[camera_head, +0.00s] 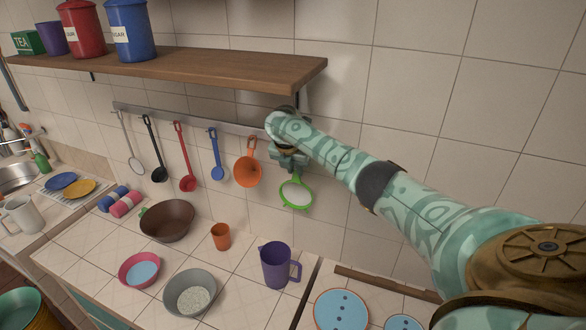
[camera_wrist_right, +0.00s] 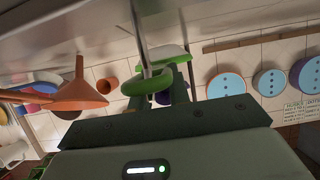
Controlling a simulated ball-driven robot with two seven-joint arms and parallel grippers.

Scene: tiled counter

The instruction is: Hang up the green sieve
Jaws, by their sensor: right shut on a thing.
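The green sieve (camera_head: 296,194) hangs down below my right gripper (camera_head: 289,160), which is shut on its handle at the right end of the wall rail (camera_head: 190,117). In the right wrist view the green handle (camera_wrist_right: 150,82) of the sieve shows just beyond my gripper, with a grey metal bar or hook (camera_wrist_right: 139,35) right at it. I cannot tell whether the handle's loop is around the hook or only beside it. My arm hides the rail's right end in the head view. My left gripper is not in view.
An orange funnel (camera_head: 248,172) hangs just left of the sieve, then a blue ladle (camera_head: 215,160) and other utensils. A wooden shelf (camera_head: 210,68) juts out above the rail. A purple jug (camera_head: 276,265) and an orange cup (camera_head: 221,236) stand on the counter below.

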